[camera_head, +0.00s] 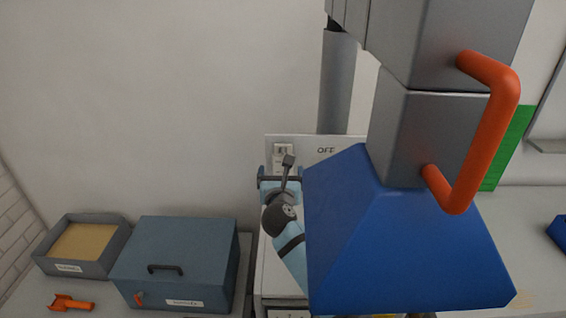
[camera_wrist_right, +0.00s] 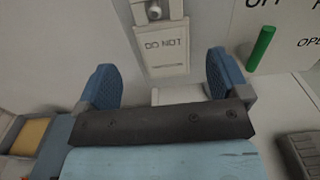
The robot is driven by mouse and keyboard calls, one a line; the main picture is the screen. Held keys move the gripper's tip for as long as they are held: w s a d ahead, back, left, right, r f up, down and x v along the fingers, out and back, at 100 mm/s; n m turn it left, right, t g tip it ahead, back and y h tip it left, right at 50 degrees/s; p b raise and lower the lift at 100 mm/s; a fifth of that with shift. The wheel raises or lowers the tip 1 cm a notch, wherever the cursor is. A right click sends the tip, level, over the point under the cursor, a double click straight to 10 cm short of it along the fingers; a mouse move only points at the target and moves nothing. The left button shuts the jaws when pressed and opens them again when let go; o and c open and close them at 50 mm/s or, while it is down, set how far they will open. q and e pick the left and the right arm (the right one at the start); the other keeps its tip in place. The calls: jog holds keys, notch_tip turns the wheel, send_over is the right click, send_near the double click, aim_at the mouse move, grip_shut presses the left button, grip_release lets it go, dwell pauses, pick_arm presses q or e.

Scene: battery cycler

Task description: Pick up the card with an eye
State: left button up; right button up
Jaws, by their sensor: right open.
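In the right wrist view a pale card-like plate (camera_wrist_right: 166,48) printed "DO NOT" stands upright at the wall, below a round metal knob (camera_wrist_right: 154,12). I cannot make out an eye clearly on it. My right gripper (camera_wrist_right: 166,80) is open, with its two blue fingers wide apart and nothing between them. The plate lies ahead of the gap between the fingers, apart from them. In the head view my right gripper (camera_head: 280,178) is in front of a pale panel (camera_head: 325,142) marked "OFF". My left gripper is not in view.
A large blue hood-shaped body (camera_head: 400,240) with an orange handle (camera_head: 490,130) blocks the head view's right side. A blue-grey case (camera_head: 175,262), a tray (camera_head: 85,240) and an orange tool (camera_head: 72,303) are at left. A green rod (camera_wrist_right: 262,46) stands right of the fingers.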

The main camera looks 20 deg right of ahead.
jog(key=x, duration=0.1)
jog(key=p+x, duration=0.1)
jog(key=x, duration=0.3)
jog(key=shift+d+r, duration=0.2)
jog(key=shift+r, duration=0.2)
jog(key=shift+c, duration=0.2)
jog(key=c, duration=1)
jog(key=shift+r, duration=0.15)
